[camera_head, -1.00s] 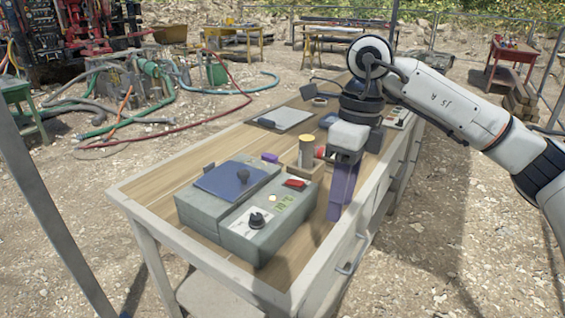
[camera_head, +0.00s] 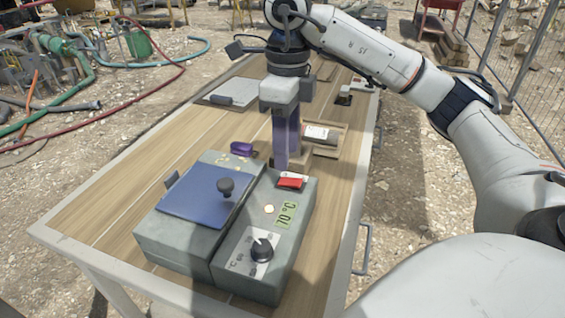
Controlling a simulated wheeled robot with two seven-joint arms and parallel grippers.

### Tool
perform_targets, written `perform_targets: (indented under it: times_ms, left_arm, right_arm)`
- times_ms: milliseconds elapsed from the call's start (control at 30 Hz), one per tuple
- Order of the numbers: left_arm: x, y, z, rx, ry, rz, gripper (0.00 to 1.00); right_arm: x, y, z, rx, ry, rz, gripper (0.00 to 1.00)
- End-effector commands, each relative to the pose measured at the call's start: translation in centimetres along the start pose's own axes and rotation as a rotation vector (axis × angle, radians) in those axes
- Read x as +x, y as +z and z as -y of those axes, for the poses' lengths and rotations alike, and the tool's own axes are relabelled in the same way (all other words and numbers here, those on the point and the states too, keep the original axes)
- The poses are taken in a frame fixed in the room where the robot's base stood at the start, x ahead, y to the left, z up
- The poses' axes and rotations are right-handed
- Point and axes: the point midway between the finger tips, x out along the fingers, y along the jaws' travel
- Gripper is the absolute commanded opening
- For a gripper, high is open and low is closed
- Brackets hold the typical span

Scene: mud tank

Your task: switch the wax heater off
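The wax heater (camera_head: 165,245) is a grey box on the wooden workbench, with a blue lid (camera_head: 205,195) that has a dark knob on top. Its front-right control panel has a red switch (camera_head: 290,183) at the far end, a small pale round light (camera_head: 269,209), a green display (camera_head: 286,216) reading 70 °C and a black dial (camera_head: 262,250). My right gripper (camera_head: 284,166) points down just behind the red switch. Its purple fingers look closed together with nothing between them. I cannot tell whether the tips touch the heater. My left gripper is not in view.
A purple object (camera_head: 242,149) lies behind the heater. A wooden tray (camera_head: 328,150) with a labelled item is right of my gripper. A grey flat panel (camera_head: 234,92) lies farther back. The bench's left part is clear.

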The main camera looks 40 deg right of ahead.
Motion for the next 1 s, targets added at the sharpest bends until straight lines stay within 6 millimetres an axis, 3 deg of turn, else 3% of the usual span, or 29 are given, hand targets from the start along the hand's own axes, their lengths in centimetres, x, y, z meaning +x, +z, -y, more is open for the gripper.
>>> perform_targets:
  times_ms: [33, 300, 700, 767, 933, 1000]
  left_arm:
    - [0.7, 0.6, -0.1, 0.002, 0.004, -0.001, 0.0]
    - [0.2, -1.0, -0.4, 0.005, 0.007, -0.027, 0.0]
    - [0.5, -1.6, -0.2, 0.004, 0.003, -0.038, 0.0]
    - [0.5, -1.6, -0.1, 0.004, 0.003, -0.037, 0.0]
    - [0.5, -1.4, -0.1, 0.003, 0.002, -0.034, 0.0]
    - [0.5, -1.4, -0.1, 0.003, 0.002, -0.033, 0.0]
  right_arm:
    - [1.7, 0.0, -0.1, -0.001, 0.003, -0.003, 0.39]
    - [5.1, 0.0, 0.0, 0.001, 0.001, -0.002, 0.39]
    - [6.1, 0.0, 0.0, 0.001, 0.0, 0.001, 0.39]
    - [6.1, 0.0, 0.0, 0.001, 0.0, 0.001, 0.32]
    - [6.0, 0.0, 0.0, 0.001, 0.0, 0.001, 0.04]
    - [6.0, 0.0, 0.0, 0.001, 0.0, 0.001, 0.0]
